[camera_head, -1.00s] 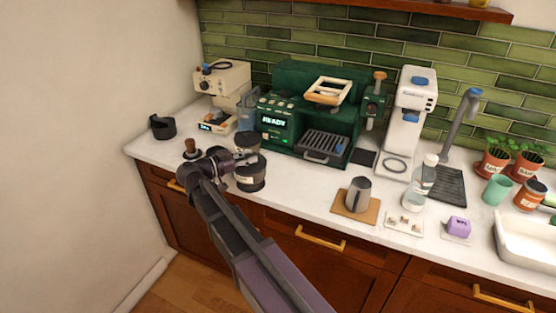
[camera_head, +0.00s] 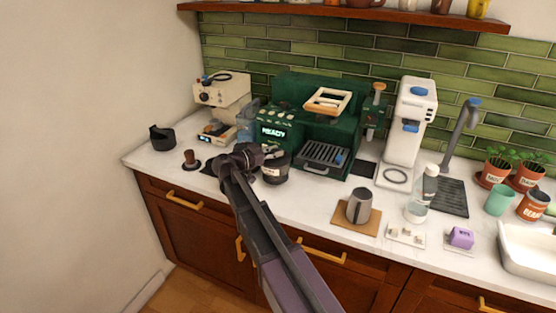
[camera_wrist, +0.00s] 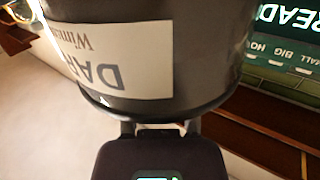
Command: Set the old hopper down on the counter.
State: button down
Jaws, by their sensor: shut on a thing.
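The old hopper (camera_head: 276,169) is a dark round container with a pale label. In the wrist view the hopper (camera_wrist: 180,50) fills the upper middle, its label turned upside down and partly reading "DAR". My gripper (camera_head: 255,156) is shut on the hopper's near side; in the wrist view the gripper's fingers (camera_wrist: 160,129) meet its rim. The hopper is at the counter (camera_head: 310,200), in front of the green coffee machine; I cannot tell whether its base touches the surface. My wrist hides part of its left side.
The green coffee machine (camera_head: 287,128) stands close behind. A tamper (camera_head: 191,159) and black cup (camera_head: 162,138) are to the left, with a cream grinder (camera_head: 221,100) behind. A metal pitcher (camera_head: 358,207) stands on a brown mat to the right. Bare counter lies between pitcher and hopper.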

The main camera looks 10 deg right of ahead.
dwell(0.3)
jog(key=shift+w+d, duration=0.35)
jog(key=shift+d, duration=0.05)
jog(key=shift+w+d+f+b, duration=0.15)
jog(key=shift+f+b, duration=0.15)
jog(key=shift+f, duration=0.05)
jog(key=shift+f+b, duration=1.45)
jog(key=shift+b, duration=0.05)
jog(key=shift+f, duration=0.1)
jog(key=shift+c, duration=1.8)
grip_release()
jog(key=v, duration=1.2)
jog(key=shift+p, duration=0.3)
